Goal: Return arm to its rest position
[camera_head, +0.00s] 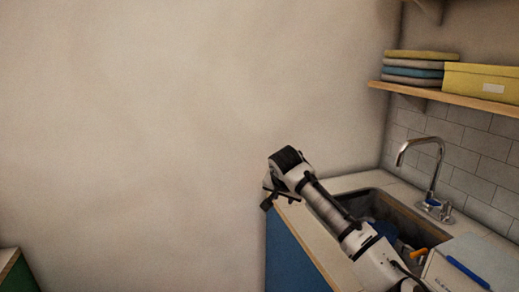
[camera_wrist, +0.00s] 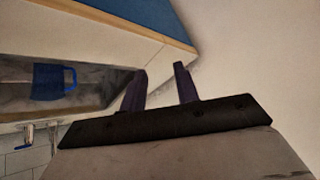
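My gripper (camera_head: 268,199) is at the end of my white and black arm, by the left corner of the counter in the head view. In the wrist view my gripper (camera_wrist: 160,87) shows two dark fingers set apart. Nothing is between them. The counter edge and pale wall are behind them. My arm reaches from the lower right of the head view, across the counter and in front of the sink.
The sink (camera_head: 433,231) holds blue and orange items, partly hidden. A blue mug (camera_wrist: 48,82) shows inside it in the wrist view. A faucet (camera_head: 433,165) stands behind. A shelf (camera_head: 440,96) with folded cloths (camera_head: 413,72) and a yellow box (camera_head: 480,80) is above. The left wall is bare.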

